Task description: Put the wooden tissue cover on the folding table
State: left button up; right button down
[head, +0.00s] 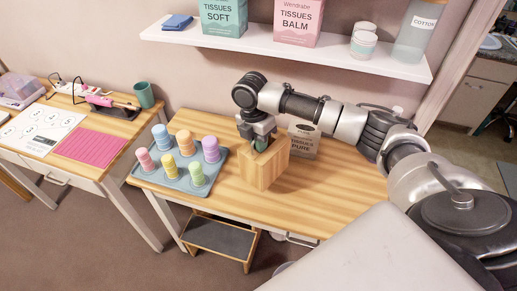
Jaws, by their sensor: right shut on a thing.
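The wooden tissue cover (262,172) is a light wood box with an open top, upright over the middle of the wood-topped table (325,200). My right gripper (260,145) comes down from above and is shut on the cover's upper edge; its fingertips are partly hidden by the cover. I cannot tell whether the cover's base touches the tabletop or is slightly above it. My left gripper is out of view. Which table is the folding one is not marked.
A wall shelf (290,46) hangs above. A second table (115,135) stands left. The tabletop's right part looks clear.

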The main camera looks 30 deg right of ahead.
jog(key=shift+f+p, duration=0.35)
jog(key=shift+f, duration=1.7)
jog(key=c, duration=1.2)
grip_release()
jog(key=shift+f, duration=0.1)
jog(key=shift+c, duration=0.2)
notch_tip(320, 180, up, 12)
jog(key=w+b, duration=0.1)
jog(key=w, duration=0.1)
jog(key=shift+a+b, duration=0.3)
jog(key=shift+b, duration=0.1)
jog(key=shift+s, duration=0.1)
